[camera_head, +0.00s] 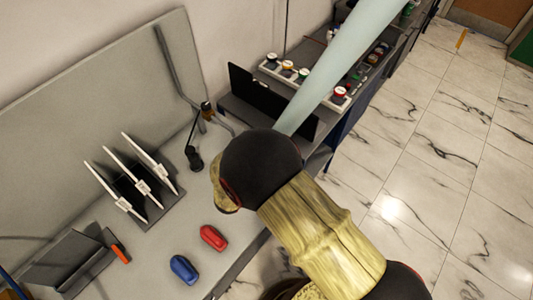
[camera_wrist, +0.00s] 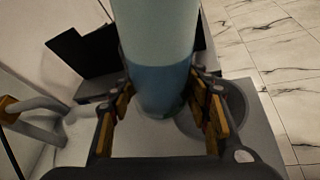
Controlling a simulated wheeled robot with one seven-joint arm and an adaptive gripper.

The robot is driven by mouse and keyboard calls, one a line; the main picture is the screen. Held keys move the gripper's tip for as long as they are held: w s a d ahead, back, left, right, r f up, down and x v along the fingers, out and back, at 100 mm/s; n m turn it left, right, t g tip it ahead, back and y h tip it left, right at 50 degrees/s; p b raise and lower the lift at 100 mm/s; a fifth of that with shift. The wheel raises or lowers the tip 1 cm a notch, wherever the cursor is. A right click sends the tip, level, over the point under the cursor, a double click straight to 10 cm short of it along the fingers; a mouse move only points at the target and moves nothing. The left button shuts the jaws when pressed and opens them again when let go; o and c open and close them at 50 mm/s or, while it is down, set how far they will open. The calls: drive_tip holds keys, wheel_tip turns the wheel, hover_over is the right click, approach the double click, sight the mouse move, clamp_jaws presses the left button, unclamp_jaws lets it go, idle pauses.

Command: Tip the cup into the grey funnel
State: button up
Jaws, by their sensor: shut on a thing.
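In the wrist view, my gripper (camera_wrist: 160,98) is shut on a cup (camera_wrist: 158,40), with a finger on each side of it. The cup is pale blue-green above and a deeper blue below. Its top runs out of the picture. A round grey rim (camera_wrist: 240,102), which looks like the grey funnel, shows behind and to the right of the cup's lower end. The cup hides part of this rim. I cannot tell how far apart they are or how much the cup leans.
In the head view, red (camera_head: 214,238) and blue (camera_head: 184,269) blocks lie on the grey bench near a rack with white plates (camera_head: 130,175). A black panel (camera_head: 262,98) and a tray of small jars (camera_head: 290,73) stand farther back. Marble floor lies open at right.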

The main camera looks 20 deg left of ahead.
drive_tip(key=shift+w+a+f+m+y+b, duration=0.15)
drive_tip(key=shift+a+m+y+b, duration=0.35)
drive_tip(key=shift+b, duration=0.55)
drive_tip(key=shift+w+a+f+m+t+y+b, duration=0.1)
drive_tip(key=shift+m+t+y+b, duration=0.15)
drive_tip(key=shift+m+b, duration=0.5)
drive_tip(key=shift+s+a+f+m+t+y+b, duration=0.1)
drive_tip(key=shift+m+t+y+b, duration=0.15)
drive_tip(key=shift+b, duration=0.95)
drive_tip(key=shift+w+a+f+m+t+y+b, duration=0.1)
drive_tip(key=shift+m+t+y+b, duration=0.15)
drive_tip(key=shift+m+b, duration=0.55)
drive_tip(key=shift+r+m+t+y+b, duration=0.2)
drive_tip(key=shift+m+t+y+b, duration=0.4)
drive_tip(key=shift+m+b, duration=1.2)
drive_tip(key=shift+d+r+m+t+b, duration=0.2)
drive_tip(key=shift+r+m+t+b, duration=0.45)
drive_tip(key=shift+b, duration=3.2)
drive_tip(key=shift+d+r+m+t+y+b, duration=0.2)
drive_tip(key=shift+m+b, duration=0.35)
drive_tip(key=shift+b, duration=0.7)
drive_tip(key=shift+d+r+m+t+y+b, duration=0.1)
drive_tip(key=shift+r+m+b, duration=0.3)
drive_tip(key=shift+b, duration=0.85)
drive_tip(key=shift+s+d+r+m+b, duration=0.1)
drive_tip(key=shift+s+m+b, duration=0.1)
drive_tip(key=shift+m+b, duration=0.35)
